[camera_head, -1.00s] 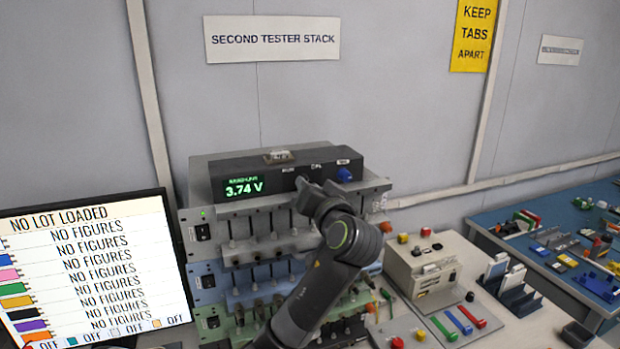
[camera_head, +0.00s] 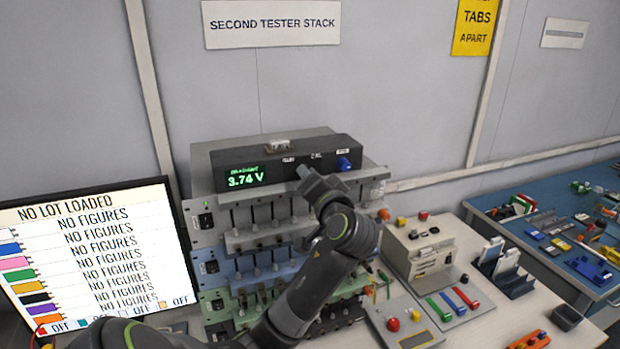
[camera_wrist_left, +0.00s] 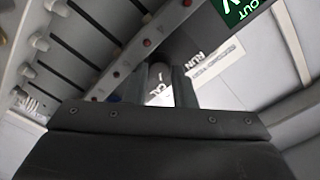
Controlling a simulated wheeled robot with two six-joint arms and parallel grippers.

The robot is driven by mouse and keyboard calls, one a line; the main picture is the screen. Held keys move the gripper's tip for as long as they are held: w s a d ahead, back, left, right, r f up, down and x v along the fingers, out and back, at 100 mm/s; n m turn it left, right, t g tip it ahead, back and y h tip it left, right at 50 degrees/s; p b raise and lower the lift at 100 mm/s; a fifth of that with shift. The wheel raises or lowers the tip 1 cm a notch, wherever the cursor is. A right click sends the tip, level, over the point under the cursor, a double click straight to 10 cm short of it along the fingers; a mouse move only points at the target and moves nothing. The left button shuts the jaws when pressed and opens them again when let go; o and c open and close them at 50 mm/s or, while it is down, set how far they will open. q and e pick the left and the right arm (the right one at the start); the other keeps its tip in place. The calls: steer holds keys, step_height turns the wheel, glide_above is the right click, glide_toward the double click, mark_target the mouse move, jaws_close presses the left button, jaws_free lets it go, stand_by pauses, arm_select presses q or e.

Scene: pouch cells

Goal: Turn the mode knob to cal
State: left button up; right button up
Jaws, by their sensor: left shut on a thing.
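The black tester box (camera_head: 285,172) sits on top of the tester stack and its green display (camera_head: 247,177) reads 3.74 V. The labels RUN (camera_head: 288,159) and CAL (camera_head: 316,155) are on its top edge. My left gripper (camera_head: 304,174) is at the box's front face, below and between these labels. In the left wrist view, my left gripper (camera_wrist_left: 160,85) is shut on a grey round knob (camera_wrist_left: 158,70), with the RUN label (camera_wrist_left: 205,58) close to the right. The gripper hides the knob in the head view; its pointer direction cannot be told. My right gripper is out of view.
A blue knob (camera_head: 343,164) is on the same box, right of my gripper. Rows of levers (camera_head: 275,220) fill the stack below. A monitor (camera_head: 95,260) stands at left, a beige instrument (camera_head: 425,250) at right. A blue table (camera_head: 510,235) is further right.

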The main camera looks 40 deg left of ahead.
arm_select(q)
steer(key=o, duration=0.7)
steer(key=shift+o, duration=1.4)
steer(key=shift+s, duration=0.1)
steer(key=shift+f, duration=0.25)
